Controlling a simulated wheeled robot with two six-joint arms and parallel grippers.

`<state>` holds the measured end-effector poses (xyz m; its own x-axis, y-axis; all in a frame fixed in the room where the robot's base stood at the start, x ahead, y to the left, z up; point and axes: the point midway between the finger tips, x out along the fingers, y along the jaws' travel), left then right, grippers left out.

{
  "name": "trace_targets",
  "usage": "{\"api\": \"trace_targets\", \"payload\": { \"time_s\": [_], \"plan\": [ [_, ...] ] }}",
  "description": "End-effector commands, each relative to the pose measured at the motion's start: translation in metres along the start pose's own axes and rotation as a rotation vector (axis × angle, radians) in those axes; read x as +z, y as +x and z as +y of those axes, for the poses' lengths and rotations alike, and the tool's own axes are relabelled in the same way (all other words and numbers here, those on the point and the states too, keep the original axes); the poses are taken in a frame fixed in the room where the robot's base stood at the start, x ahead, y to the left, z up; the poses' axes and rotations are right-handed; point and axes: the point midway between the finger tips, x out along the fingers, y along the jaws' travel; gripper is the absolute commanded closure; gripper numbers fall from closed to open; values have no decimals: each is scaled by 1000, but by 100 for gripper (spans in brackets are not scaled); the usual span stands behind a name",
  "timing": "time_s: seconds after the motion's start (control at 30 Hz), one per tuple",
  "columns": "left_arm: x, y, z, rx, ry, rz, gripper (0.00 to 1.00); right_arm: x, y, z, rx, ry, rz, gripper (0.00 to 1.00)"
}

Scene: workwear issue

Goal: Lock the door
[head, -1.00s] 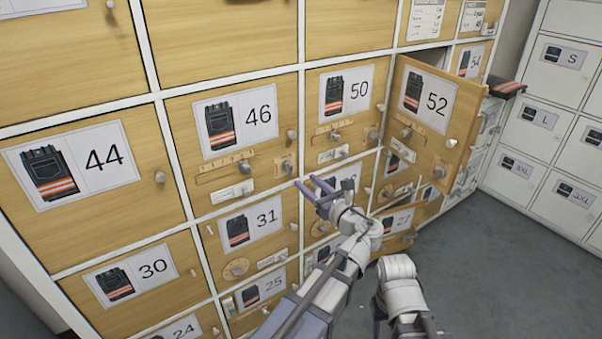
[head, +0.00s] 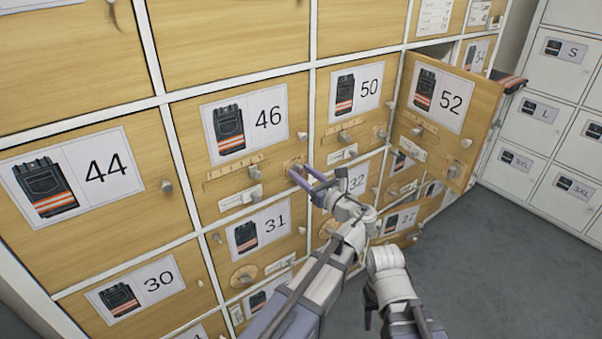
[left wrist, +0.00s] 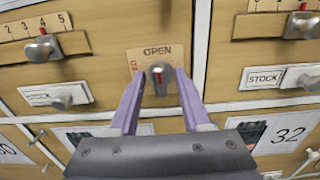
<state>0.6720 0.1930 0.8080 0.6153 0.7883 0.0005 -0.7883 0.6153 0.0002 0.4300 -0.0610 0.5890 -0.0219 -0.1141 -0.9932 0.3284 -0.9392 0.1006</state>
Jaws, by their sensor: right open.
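The door marked 46 (head: 240,118) is shut in the locker wall. At its lower right edge is a small plate with a grey lock knob (left wrist: 159,72). The plate reads OPEN above the knob and has partly hidden red letters at its left. The knob's red mark points up to OPEN. My left gripper (head: 308,178) is at this plate; in the left wrist view its two purple fingers (left wrist: 160,95) are apart, one on each side of the knob. Whether they touch it I cannot tell. My right gripper (head: 368,308) is low, away from the doors, mostly hidden by its arm.
The door marked 52 (head: 440,98) stands open and juts out to the right of my left gripper. White size lockers (head: 545,113) stand at the right. Grey floor (head: 500,260) is clear.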

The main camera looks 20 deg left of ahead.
Motion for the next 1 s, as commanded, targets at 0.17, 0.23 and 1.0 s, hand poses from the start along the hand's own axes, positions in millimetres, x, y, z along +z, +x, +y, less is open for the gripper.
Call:
{"api": "trace_targets", "payload": {
  "time_s": [0.17,0.23,1.0],
  "plan": [
    [0,0,0,0,0,0,74,0,0,0,0,0,0,50],
    [0,0,0,0,0,0,82,0,0,0,0,0,0,50],
    [0,0,1,0,-85,0,100,0,0,0,0,0,0,50]
  ]
}}
